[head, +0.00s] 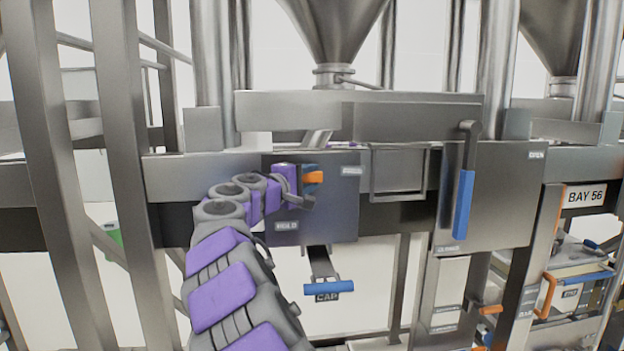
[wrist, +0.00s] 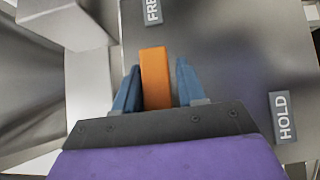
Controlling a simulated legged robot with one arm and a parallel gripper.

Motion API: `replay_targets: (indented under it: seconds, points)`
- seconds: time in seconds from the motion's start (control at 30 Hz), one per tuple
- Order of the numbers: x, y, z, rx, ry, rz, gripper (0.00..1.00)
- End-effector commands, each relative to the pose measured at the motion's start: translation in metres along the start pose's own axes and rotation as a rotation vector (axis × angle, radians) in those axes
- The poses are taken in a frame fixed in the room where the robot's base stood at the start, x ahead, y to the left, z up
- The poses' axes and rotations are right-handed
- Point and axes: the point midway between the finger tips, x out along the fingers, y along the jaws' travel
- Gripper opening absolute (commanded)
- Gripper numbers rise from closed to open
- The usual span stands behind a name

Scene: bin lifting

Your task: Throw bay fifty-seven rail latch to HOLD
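The rail latch is an orange handle (wrist: 155,78) on a grey metal plate (wrist: 220,60). In the wrist view it lies between the two blue fingers of my gripper (wrist: 156,88), with a narrow gap visible on at least the right side. In the head view the orange tip (head: 314,177) shows just right of my gripper (head: 306,182). A partly cut-off label reading FRE (wrist: 152,10) is above the handle.
A blue-handled lever (head: 464,204) hangs on the panel to the right, by an OPEN label. A blue T-handle (head: 329,288) marked CAP sits below the plate. A BAY 56 sign (head: 585,196) is at far right. Steel posts (head: 128,120) stand at left.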

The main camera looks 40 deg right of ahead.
Motion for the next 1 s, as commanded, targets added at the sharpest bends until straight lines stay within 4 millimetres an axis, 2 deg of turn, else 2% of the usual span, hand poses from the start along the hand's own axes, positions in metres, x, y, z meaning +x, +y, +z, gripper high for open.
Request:
replay_targets:
  seconds: [0.03,0.13,0.33,0.47,0.67,1.0]
  points:
    - [-0.001,0.000,-0.001,0.000,0.001,0.000,0.44]
    - [0.000,0.001,0.001,0.002,0.001,0.001,0.53]
    - [0.004,0.002,0.004,0.006,0.000,-0.001,0.53]
    - [-0.001,0.002,0.004,0.005,0.000,0.000,0.53]
    - [-0.032,0.002,0.004,0.004,-0.001,0.003,0.53]
    - [-0.110,0.002,0.000,0.005,0.004,0.004,0.53]
